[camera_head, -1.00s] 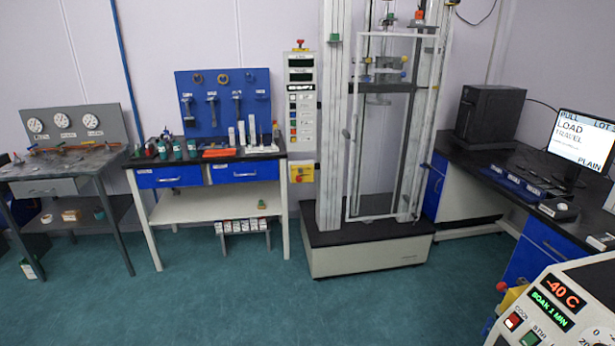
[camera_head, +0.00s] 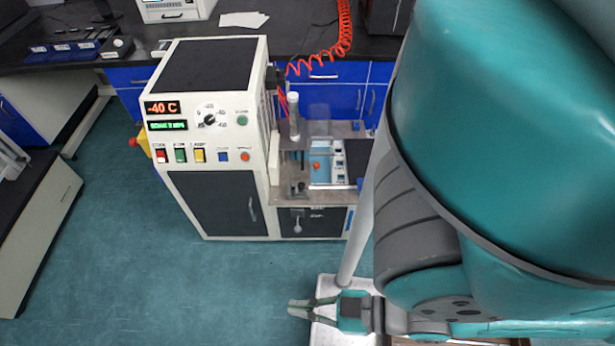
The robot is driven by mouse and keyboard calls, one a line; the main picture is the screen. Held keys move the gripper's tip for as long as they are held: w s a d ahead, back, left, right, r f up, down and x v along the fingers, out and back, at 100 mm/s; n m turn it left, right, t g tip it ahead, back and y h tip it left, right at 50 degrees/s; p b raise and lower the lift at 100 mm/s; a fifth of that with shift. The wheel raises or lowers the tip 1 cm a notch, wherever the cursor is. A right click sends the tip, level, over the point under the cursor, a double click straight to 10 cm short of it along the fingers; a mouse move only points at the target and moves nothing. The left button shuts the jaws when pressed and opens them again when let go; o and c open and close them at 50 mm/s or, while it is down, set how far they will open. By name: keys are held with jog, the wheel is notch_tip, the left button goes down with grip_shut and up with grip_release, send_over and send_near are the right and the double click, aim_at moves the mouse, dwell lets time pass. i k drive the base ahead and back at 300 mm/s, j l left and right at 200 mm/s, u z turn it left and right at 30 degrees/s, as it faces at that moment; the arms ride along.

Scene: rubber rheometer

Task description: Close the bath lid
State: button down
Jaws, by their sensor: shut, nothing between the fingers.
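A cream cold-test machine (camera_head: 203,140) stands left of centre, its display reading -40 C. On its right side is a metal deck (camera_head: 290,185) with a light-blue bath area (camera_head: 322,172). A faint clear upright panel (camera_head: 319,120) stands behind the bath; it looks like the raised lid, but I cannot be sure. My gripper (camera_head: 300,308) is low in the picture, in front of and well apart from the machine, pointing left. Its fingers are shut and empty. My arm hides the area right of the bath.
A dark bench with blue drawers (camera_head: 322,72) runs behind the machine. A red coiled hose (camera_head: 345,35) hangs down to the machine. A yellow-based red button (camera_head: 139,144) sticks out at its left. Green floor in front is clear.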

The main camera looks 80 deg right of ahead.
aim_at(359, 151)
jog(key=j+z, duration=0.1)
jog(key=z, duration=0.35)
jog(key=k+z, duration=0.1)
jog(key=z, duration=0.35)
jog(key=j+z, duration=0.1)
jog(key=z, duration=0.35)
jog(key=k, duration=0.25)
jog(key=j+z, duration=0.05)
